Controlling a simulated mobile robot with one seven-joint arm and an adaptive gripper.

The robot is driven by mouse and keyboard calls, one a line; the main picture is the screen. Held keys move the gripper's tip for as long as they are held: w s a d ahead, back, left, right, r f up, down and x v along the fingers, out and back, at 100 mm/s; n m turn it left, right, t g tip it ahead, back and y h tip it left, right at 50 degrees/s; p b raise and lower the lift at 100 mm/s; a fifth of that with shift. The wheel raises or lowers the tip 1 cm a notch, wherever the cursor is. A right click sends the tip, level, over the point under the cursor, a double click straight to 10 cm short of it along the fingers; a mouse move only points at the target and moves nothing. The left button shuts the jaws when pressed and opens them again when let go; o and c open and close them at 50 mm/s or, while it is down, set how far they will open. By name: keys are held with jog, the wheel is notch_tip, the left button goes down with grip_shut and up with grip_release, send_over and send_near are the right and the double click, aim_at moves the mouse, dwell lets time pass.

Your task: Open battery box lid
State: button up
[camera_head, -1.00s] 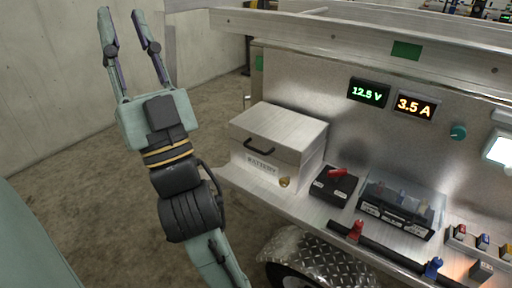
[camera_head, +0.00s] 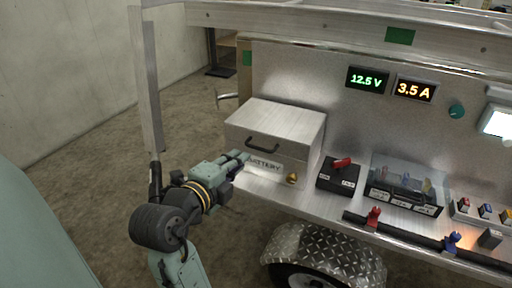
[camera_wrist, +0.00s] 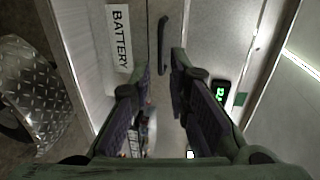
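The battery box (camera_head: 268,165) is a silver metal box with a closed lid (camera_head: 278,122). A black bar handle (camera_head: 263,147) sits on the front of the lid, and a brass latch (camera_head: 291,178) is low on the front. My gripper (camera_head: 243,157) is just left of the box front, below and left of the handle. In the wrist view my gripper (camera_wrist: 162,65) is open, and the handle (camera_wrist: 163,32) shows ahead, near the right finger. The BATTERY label (camera_wrist: 121,38) is beside it. Contact with the box cannot be told.
A switch box with a red knob (camera_head: 341,172) and a clear-covered fuse box (camera_head: 402,190) stand to the right on the trailer shelf. A diamond-plate fender (camera_head: 320,250) is below. The floor at left is clear.

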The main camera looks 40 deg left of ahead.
aim_at(255, 148)
jog(key=p+x, duration=0.2)
jog(key=x, duration=0.8)
jog(key=shift+w, duration=0.1)
jog(key=shift+c, duration=0.2)
grip_shut()
